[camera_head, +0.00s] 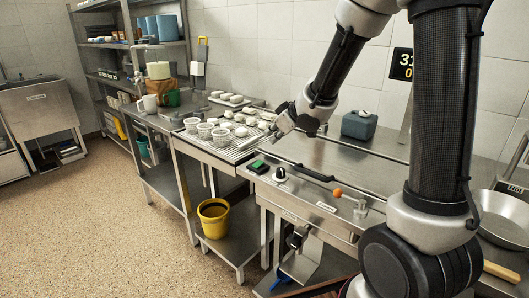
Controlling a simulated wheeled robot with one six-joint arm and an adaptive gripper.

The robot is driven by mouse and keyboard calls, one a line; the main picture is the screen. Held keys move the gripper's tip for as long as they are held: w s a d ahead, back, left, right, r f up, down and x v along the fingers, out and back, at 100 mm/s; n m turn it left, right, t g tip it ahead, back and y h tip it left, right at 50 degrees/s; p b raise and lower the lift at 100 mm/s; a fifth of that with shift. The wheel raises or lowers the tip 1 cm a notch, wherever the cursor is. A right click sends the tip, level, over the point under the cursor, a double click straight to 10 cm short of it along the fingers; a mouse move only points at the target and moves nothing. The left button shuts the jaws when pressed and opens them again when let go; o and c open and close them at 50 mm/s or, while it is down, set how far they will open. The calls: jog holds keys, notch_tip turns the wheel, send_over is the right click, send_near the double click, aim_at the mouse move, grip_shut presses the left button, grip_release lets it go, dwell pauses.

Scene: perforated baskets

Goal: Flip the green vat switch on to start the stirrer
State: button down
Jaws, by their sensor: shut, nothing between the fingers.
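A green switch (259,166) in a dark housing sits at the front left of the steel counter. Whether it is on or off is too small to tell. My gripper (272,132) is shut and empty. It shows above and slightly right of the switch in the picture, near the pale rounded pieces on the draining surface. It appears apart from the switch. No stirrer can be made out clearly.
A black knob (280,175), a black bar handle (314,172) and an orange ball (337,192) are right of the switch. Perforated white baskets (221,137) stand to its left. A teal box (359,125) stands behind. A yellow bucket (213,217) is on the lower shelf.

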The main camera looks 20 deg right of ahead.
jog(key=shift+w, duration=0.1)
send_over(261, 163)
jog(key=f, duration=0.7)
jog(key=shift+s+a, duration=0.35)
jog(key=shift+w+d+f, duration=0.1)
jog(key=shift+f, duration=0.5)
jog(key=shift+w+d+f, duration=0.1)
jog(key=shift+f, duration=0.5)
jog(key=shift+d+f, duration=0.1)
jog(key=shift+f, duration=0.55)
